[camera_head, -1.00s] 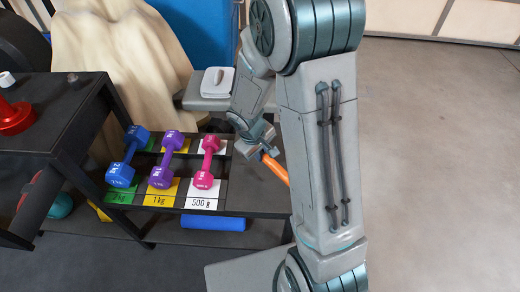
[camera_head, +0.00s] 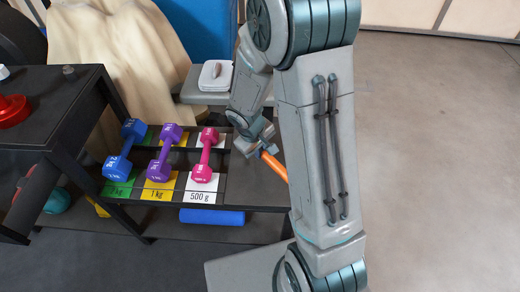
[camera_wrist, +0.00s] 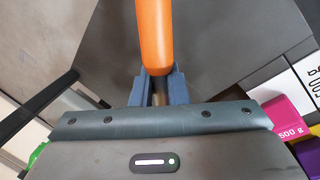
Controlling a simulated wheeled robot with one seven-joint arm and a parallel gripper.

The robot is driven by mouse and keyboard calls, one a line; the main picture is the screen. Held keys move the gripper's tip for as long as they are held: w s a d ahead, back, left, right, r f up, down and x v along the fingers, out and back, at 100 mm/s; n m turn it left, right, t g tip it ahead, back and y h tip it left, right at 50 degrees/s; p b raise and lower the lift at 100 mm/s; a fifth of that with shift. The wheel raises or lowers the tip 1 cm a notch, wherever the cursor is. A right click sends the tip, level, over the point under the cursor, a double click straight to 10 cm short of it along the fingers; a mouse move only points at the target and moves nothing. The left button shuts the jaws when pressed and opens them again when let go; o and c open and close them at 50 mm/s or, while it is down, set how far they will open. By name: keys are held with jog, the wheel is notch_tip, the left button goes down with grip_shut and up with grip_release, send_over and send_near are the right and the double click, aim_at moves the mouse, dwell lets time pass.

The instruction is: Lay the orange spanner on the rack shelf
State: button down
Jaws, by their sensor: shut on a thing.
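The orange spanner (camera_head: 273,165) is held in my gripper (camera_head: 258,146), over the right part of the rack shelf (camera_head: 252,185). Part of the spanner is hidden behind my arm in the head view. In the wrist view the spanner (camera_wrist: 154,38) runs up from between the fingers of my gripper (camera_wrist: 158,88), which are shut on it. The dark grey shelf surface (camera_wrist: 215,45) lies behind it. I cannot tell how far the spanner is above the shelf.
Pink (camera_head: 205,155), purple (camera_head: 165,153) and blue (camera_head: 125,150) dumbbells stand on labelled cards left of my gripper. A blue roller (camera_head: 212,216) lies below the shelf. A grey bench (camera_head: 200,94) with a folded towel (camera_head: 215,75) is behind. The shelf's right part looks bare.

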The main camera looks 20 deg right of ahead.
jog(key=shift+s+a+b+x, duration=0.1)
jog(key=shift+a+b+x, duration=0.05)
jog(key=shift+b+x, duration=0.7)
jog(key=shift+s+a+b+x, duration=0.1)
jog(key=shift+a+b+x, duration=0.1)
jog(key=shift+b+x, duration=0.6)
jog(key=shift+s+a+b+x, duration=0.1)
jog(key=shift+a+b+x, duration=0.05)
jog(key=shift+b+x, duration=0.65)
dwell(3.1)
jog(key=c, duration=1.3)
grip_release()
jog(key=shift+c, duration=0.2)
jog(key=shift+w+d+p+v, duration=0.1)
jog(key=shift+d+p+v, duration=0.1)
jog(key=shift+p+v, duration=0.7)
jog(key=shift+w+d+p+v, duration=0.1)
jog(key=shift+d+p+v, duration=0.1)
jog(key=shift+p+v, duration=0.65)
jog(key=shift+w+d+p+v, duration=0.1)
jog(key=shift+d+p+v, duration=0.1)
jog(key=shift+p+v, duration=0.7)
jog(key=shift+r, duration=0.4)
